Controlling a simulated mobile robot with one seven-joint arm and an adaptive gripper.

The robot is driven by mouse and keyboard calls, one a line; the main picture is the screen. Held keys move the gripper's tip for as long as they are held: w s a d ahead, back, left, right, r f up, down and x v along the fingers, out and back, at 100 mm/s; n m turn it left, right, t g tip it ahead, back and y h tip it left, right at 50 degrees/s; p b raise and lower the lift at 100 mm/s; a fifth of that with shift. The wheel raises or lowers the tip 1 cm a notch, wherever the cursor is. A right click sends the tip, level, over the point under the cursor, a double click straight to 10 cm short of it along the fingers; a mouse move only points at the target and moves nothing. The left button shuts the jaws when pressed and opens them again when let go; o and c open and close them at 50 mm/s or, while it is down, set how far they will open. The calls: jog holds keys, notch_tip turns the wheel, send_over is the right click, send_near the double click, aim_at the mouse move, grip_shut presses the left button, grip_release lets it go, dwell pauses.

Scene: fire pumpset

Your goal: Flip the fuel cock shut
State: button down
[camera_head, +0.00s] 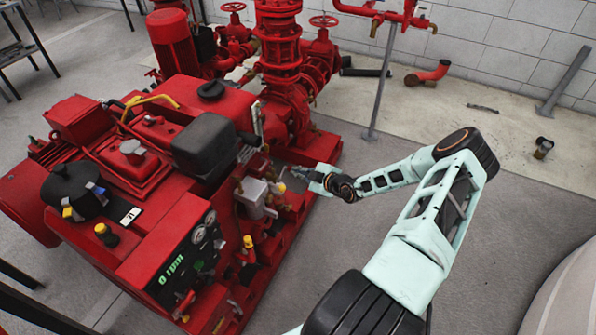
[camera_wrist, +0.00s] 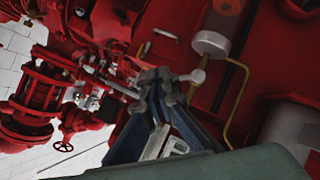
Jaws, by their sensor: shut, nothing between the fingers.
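The red pumpset (camera_head: 165,240) fills the left half of the head view. My gripper (camera_head: 298,172) reaches its right side, beside a pale grey fitting (camera_head: 252,196). In the wrist view my gripper (camera_wrist: 158,80) has its dark fingers together and holds nothing. A small grey lever with a rounded end (camera_wrist: 192,76) shows right at the fingertips, just to their right. It may be the fuel cock's lever; I cannot tell its setting or whether the fingers touch it. The fingers hide part of the fitting behind it.
A thin brass pipe (camera_wrist: 237,105) bends close to the right of the fingers, below a grey cylinder (camera_wrist: 211,43). Red valves and pipes (camera_wrist: 45,95) stand at the left.

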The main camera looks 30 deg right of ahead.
jog(key=shift+w+d+f, duration=0.3)
jog(key=shift+f, duration=0.15)
jog(key=shift+s+a, duration=0.1)
jog(key=shift+a, duration=0.05)
dwell(0.3)
jog(key=shift+s+a+f+p, duration=0.35)
jog(key=shift+s+a+f, duration=0.05)
jog(key=shift+a, duration=0.05)
jog(key=shift+r, duration=0.1)
jog(key=p+v, duration=0.3)
jog(key=v, duration=1)
jog(key=shift+s+d+r+p, duration=0.2)
jog(key=shift+d+r+p, duration=0.15)
jog(key=shift+d+p, duration=0.05)
